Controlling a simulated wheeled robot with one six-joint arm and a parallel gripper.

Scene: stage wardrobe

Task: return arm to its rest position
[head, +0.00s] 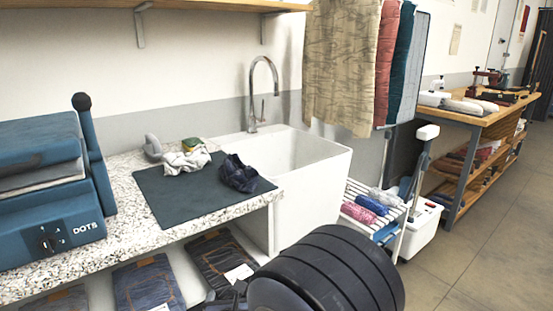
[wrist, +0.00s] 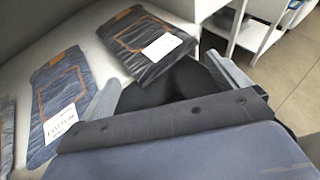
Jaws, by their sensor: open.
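My gripper (wrist: 167,86) shows in the wrist view, with its two pale grey fingers spread wide apart and nothing held between them. The wrist housing fills the lower part of that view. Folded dark trousers with a white label (wrist: 146,46) lie just beyond the fingers, apart from them. In the head view my dark arm bulks at the bottom middle, in front of the counter and sink, and the gripper itself cannot be made out clearly there.
A speckled counter (head: 125,232) carries a blue press (head: 50,190) and a dark mat (head: 165,205) with crumpled cloths. Folded jeans (head: 147,284) lie on the shelf below. A white sink (head: 315,170) and slatted rack (head: 352,190) stand right. Floor (head: 480,230) at right is clear.

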